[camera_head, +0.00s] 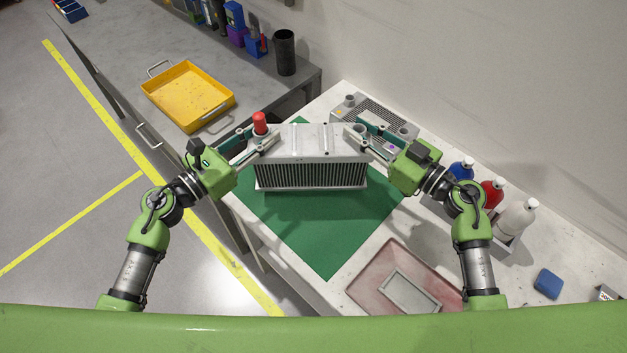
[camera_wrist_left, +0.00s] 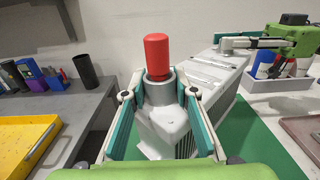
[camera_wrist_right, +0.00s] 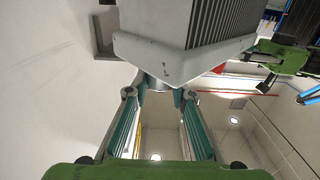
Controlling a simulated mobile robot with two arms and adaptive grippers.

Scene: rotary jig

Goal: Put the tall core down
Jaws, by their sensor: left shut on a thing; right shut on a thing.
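The tall core (camera_head: 310,172), a silver finned block with end tanks, is held level between my two grippers and appears raised above the green mat (camera_head: 330,240). A red cap (camera_head: 260,122) stands on its left end. My left gripper (camera_head: 265,146) is shut on the neck below that cap; in the left wrist view, the fingers (camera_wrist_left: 160,98) flank the grey neck (camera_wrist_left: 160,91). My right gripper (camera_head: 362,142) is shut on the core's right end. The right wrist view shows its fingers (camera_wrist_right: 157,93) at a round stub under the pale end tank (camera_wrist_right: 155,60). The core's underside is hidden in the head view.
Another grey finned unit (camera_head: 375,112) lies behind the core on the right. Blue, red and white bottles (camera_head: 491,193) stand at right. A reddish tray (camera_head: 366,270) with a grey frame is in front. A yellow tray (camera_head: 188,95) sits on the left bench. The mat's front is clear.

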